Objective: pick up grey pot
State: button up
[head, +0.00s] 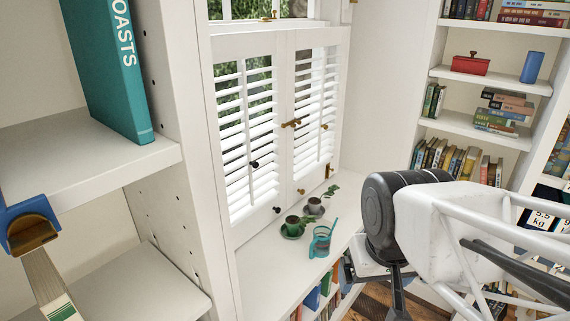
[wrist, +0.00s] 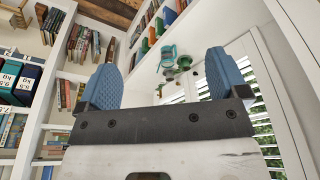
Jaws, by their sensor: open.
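The grey pot (head: 314,207) stands on the white window ledge in the head view, at the back beside the shutters, with a small green plant in it. In the wrist view two small pots show far off between the fingers, too small to tell surely which is grey. My gripper (wrist: 161,62) is open and empty, its two blue fingers wide apart. In the head view my arm's end is to the right of the ledge, well apart from the pot; the fingers are mostly hidden there.
A green pot (head: 293,226) on a saucer stands left of the grey pot. A teal watering can (head: 320,242) stands in front of both. Shutters (head: 242,135) rise close behind. Bookshelves (head: 486,129) stand at the right, and a white shelf unit (head: 158,120) at the left.

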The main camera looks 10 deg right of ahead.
jog(key=w+d+r, duration=0.1)
jog(key=w, duration=1.6)
jog(key=m+t, duration=0.2)
send_over(314, 202)
jog(key=s, duration=0.4)
notch_tip(314, 202, down, 32)
jog(key=shift+a+r+h, duration=0.25)
jog(key=shift+a+h, duration=0.1)
jog(key=shift+h, duration=0.05)
jog(key=shift+x, duration=1.25)
jog(key=shift+f, duration=0.1)
jog(key=shift+w+x, duration=0.1)
jog(key=shift+x, duration=1.15)
jog(key=shift+w+x, duration=0.15)
jog(key=shift+x, duration=1.1)
